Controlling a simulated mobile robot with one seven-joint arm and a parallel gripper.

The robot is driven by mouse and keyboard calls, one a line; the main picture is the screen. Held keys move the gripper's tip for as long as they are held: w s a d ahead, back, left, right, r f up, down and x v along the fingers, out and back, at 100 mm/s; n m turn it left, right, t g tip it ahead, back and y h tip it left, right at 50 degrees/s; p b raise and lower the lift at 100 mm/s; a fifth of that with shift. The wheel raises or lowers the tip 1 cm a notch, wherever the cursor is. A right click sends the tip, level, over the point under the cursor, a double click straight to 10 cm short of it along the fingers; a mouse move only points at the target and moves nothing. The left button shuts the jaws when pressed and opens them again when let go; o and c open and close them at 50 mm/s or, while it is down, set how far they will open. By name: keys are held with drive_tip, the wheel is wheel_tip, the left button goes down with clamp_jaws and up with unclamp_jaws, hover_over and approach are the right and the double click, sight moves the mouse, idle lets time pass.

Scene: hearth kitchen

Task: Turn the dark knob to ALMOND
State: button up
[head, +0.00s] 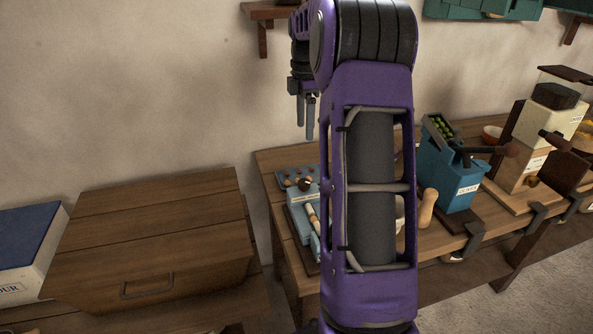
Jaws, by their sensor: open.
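My gripper (306,118) hangs fingers down in front of the wall, above the left end of the wooden table. It is open and holds nothing that I can see. Below it stands a light blue device (295,198) with a slanted panel. A small dark round knob (304,184) shows on or beside this device; I cannot tell whether it is the task's dark knob. No ALMOND label is readable. My purple arm hides the right side of the device and the table behind it.
A wooden chest (150,230) stands left of the wooden table (268,160), beside a white box with a blue top (30,235). A blue olive container (452,180) and a cream grinder-like machine (545,125) stand right of my arm. A shelf bracket (263,40) juts from the wall near my gripper.

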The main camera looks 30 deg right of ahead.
sight(304, 181)
wheel_tip(304, 181, down, 17)
drive_tip(key=shift+f+b, duration=0.2)
drive_tip(key=shift+b, duration=0.7)
drive_tip(key=shift+c, duration=0.4)
clamp_jaws()
